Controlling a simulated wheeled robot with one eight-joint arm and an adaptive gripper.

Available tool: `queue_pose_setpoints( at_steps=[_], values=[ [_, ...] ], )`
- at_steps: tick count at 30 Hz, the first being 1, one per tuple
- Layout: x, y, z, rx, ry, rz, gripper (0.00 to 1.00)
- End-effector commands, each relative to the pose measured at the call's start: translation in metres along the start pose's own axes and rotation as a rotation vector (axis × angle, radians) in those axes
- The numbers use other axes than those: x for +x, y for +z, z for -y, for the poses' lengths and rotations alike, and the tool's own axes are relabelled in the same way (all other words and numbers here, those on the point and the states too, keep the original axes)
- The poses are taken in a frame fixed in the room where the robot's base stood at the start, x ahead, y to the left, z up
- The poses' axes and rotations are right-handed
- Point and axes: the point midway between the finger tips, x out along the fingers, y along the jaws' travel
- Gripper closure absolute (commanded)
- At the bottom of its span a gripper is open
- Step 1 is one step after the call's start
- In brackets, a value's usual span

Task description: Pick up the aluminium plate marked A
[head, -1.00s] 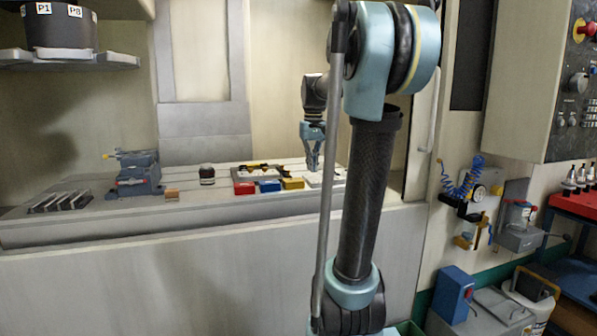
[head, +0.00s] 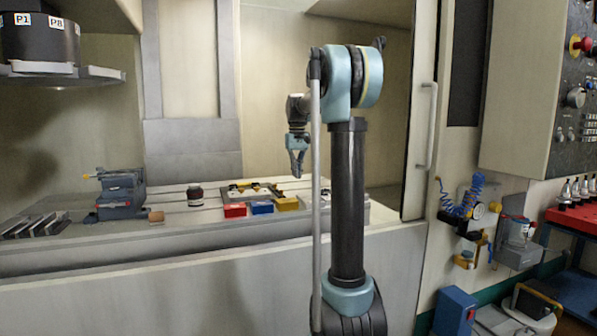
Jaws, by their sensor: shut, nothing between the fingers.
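My gripper (head: 297,172) hangs fingers-down above the machine table, shut and empty. It is above and behind the yellow bin, apart from everything on the table. I cannot make out any plate marked A. Several flat grey metal pieces (head: 37,226) lie slanted side by side at the table's far left, with no letter readable on them. My arm hides part of the table to the right of the bins.
The grey table (head: 190,225) holds a blue-grey vice (head: 121,193), a small tan block (head: 156,216), a dark jar (head: 195,195), and red (head: 234,210), blue (head: 261,207) and yellow (head: 286,204) bins. A tray (head: 250,189) lies behind them. A tool carousel (head: 40,45) overhangs at upper left.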

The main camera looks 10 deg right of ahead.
Motion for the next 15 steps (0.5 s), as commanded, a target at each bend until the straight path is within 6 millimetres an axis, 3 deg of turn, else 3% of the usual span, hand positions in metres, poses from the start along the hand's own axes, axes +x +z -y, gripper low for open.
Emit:
queue_pose_setpoints(
  at_steps=[10, 15],
  values=[
    [0.063, 0.0, 0.002, -0.003, 0.0, 0.0, 1.0],
    [0.062, 0.022, 0.002, -0.002, 0.0, 0.0, 1.0]
  ],
)
